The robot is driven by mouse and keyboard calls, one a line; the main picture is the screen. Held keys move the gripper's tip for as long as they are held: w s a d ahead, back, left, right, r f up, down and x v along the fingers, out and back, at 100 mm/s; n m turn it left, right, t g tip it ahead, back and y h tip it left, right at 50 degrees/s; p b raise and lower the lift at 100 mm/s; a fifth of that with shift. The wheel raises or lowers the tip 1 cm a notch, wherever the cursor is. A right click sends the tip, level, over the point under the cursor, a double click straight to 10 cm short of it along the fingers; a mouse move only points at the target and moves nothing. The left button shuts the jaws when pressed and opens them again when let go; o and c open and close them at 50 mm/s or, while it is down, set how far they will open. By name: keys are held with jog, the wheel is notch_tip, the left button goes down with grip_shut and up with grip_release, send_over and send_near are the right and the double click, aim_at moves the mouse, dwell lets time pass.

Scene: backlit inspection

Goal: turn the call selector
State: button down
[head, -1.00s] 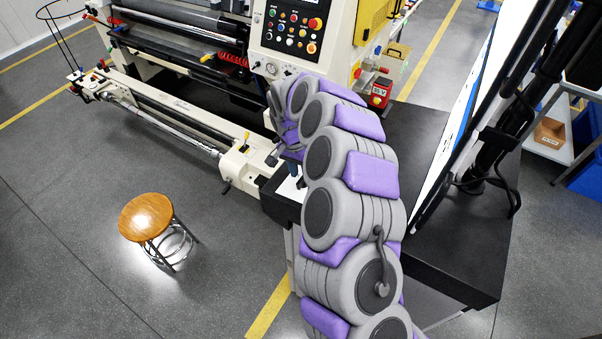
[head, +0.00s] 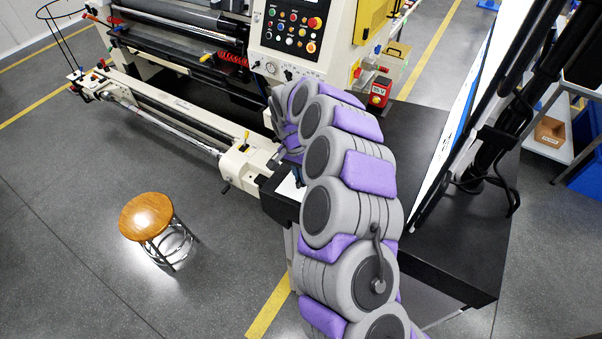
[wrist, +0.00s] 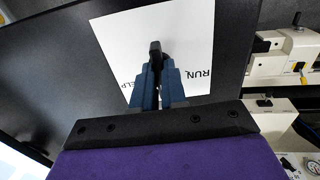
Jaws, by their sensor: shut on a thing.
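The call selector (wrist: 154,47) is a small black knob in the wrist view, in front of a white label plate (wrist: 112,40). The plate carries the printed words "RUN" and "HELP"; any other wording is hidden. My gripper (wrist: 157,82) has blue fingers and is shut on the selector, whose black tip shows beyond them. The selector itself cannot be made out there.
A cream machine with a button panel (head: 293,28) stands behind. A wooden stool (head: 147,214) stands on open floor to the left.

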jog(key=shift+n, duration=0.4)
jog(key=shift+n+b, duration=0.35)
jog(key=shift+n, duration=0.55)
jog(key=n, duration=0.3)
jog(key=shift+n, duration=0.3)
jog(key=n, duration=0.5)
jog(key=shift+n, duration=0.3)
jog(key=shift+w, duration=0.1)
jog(key=c, duration=1.2)
grip_release()
jog(key=shift+a, duration=0.1)
jog(key=shift+r, duration=0.15)
